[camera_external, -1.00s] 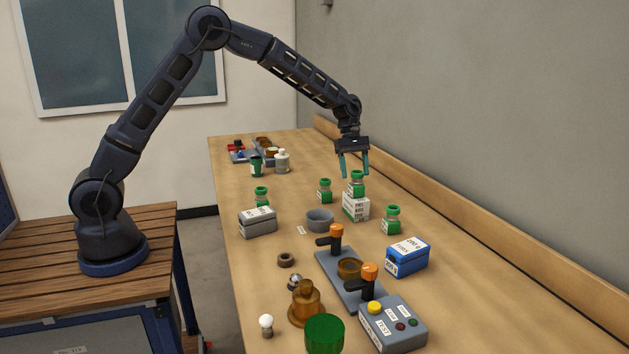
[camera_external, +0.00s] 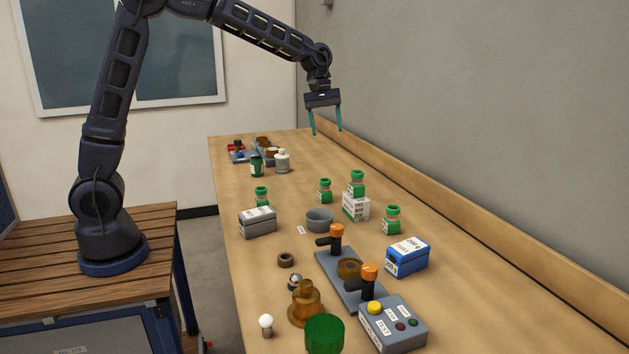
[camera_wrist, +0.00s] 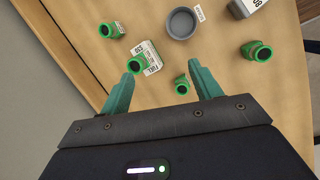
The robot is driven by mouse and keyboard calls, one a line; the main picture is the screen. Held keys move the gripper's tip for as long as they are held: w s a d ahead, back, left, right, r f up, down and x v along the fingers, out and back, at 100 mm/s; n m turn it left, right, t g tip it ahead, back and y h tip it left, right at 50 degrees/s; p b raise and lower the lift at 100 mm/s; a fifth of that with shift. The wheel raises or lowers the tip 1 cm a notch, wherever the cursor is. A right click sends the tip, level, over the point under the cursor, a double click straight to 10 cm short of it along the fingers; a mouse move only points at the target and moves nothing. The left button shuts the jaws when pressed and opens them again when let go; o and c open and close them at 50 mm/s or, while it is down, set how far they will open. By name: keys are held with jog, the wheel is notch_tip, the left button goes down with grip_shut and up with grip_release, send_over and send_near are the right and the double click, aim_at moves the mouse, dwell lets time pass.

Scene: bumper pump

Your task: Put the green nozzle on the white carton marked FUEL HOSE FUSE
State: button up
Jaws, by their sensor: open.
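The white carton (camera_external: 356,207) stands on the bench right of the grey bowl; its lettering is too small to read fully in the external view. A green nozzle (camera_external: 357,184) sits upright on top of it. In the wrist view the carton (camera_wrist: 152,58) lies partly under the nozzle (camera_wrist: 136,65), and "FUEL" shows on the carton. My gripper (camera_external: 326,130) is open and empty, raised well above the bench, behind and left of the carton in the external view. Its teal fingers also show in the wrist view (camera_wrist: 162,80), apart from the nozzle.
Other green nozzles stand nearby: one to the left (camera_external: 325,191), one to the right (camera_external: 392,220), one behind the grey box (camera_external: 258,223). The far right bench is clear.

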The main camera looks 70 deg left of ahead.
jog(key=s+d+r+m+t+y, duration=0.1)
jog(key=s+r+m, duration=0.45)
jog(key=s, duration=0.75)
jog(key=s+f+m+t+y, duration=0.1)
jog(key=s+m, duration=0.7)
jog(key=s, duration=2.2)
jog(key=shift+s+f+m+t+y, duration=0.25)
jog(key=shift+s+m+t+y, duration=0.15)
jog(key=shift+t+y, duration=0.4)
